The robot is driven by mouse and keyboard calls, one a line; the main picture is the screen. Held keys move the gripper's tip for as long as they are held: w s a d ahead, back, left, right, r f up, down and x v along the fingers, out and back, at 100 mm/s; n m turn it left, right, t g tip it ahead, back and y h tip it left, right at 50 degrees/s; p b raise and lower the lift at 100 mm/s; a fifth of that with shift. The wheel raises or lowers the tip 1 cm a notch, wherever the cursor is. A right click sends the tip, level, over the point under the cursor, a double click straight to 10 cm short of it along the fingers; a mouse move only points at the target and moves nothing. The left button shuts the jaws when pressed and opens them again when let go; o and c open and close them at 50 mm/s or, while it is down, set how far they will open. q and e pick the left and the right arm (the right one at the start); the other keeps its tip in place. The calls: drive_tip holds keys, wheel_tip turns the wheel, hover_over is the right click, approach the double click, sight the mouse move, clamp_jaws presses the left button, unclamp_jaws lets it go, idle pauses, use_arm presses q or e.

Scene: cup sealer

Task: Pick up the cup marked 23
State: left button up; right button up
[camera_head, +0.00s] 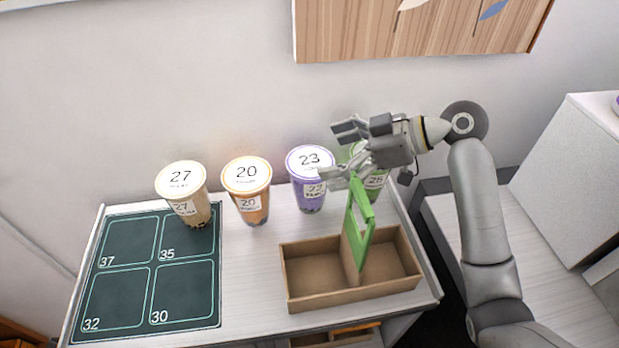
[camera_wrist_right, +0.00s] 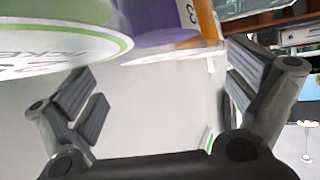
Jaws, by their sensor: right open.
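The cup marked 23 (camera_head: 311,195) is purple with a white lid. It stands upright near the back of the counter, third from the left in the cup row. It also shows as a purple cup (camera_wrist_right: 165,42) at the top of the right wrist view. My right gripper (camera_head: 345,150) is open and empty. It is just right of the purple cup, in front of and partly hiding a green cup (camera_head: 376,180). In the wrist view its spread fingers (camera_wrist_right: 160,95) have no cup between them. My left gripper is not in view.
Cups 27 (camera_head: 195,212) and 20 (camera_head: 250,205) stand to the left. A dark numbered mat (camera_head: 130,240) lies at left. A brown two-compartment carrier (camera_head: 333,296) with a raised green handle (camera_head: 366,245) stands in front of the purple and green cups. The wall is close behind.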

sight(314, 162)
drive_tip(key=p+x, duration=0.1)
drive_tip(key=x, duration=0.1)
drive_tip(key=p+x, duration=0.1)
drive_tip(key=x, duration=0.2)
drive_tip(key=shift+s, duration=0.25)
drive_tip(key=shift+a+f, duration=0.2)
drive_tip(key=shift+f, duration=0.05)
drive_tip(key=shift+w+d, duration=0.1)
drive_tip(key=shift+d, duration=0.05)
drive_tip(key=c, duration=0.4)
drive_tip(key=shift+r, duration=0.1)
drive_tip(key=c, duration=1.4)
drive_tip(key=shift+o, duration=0.2)
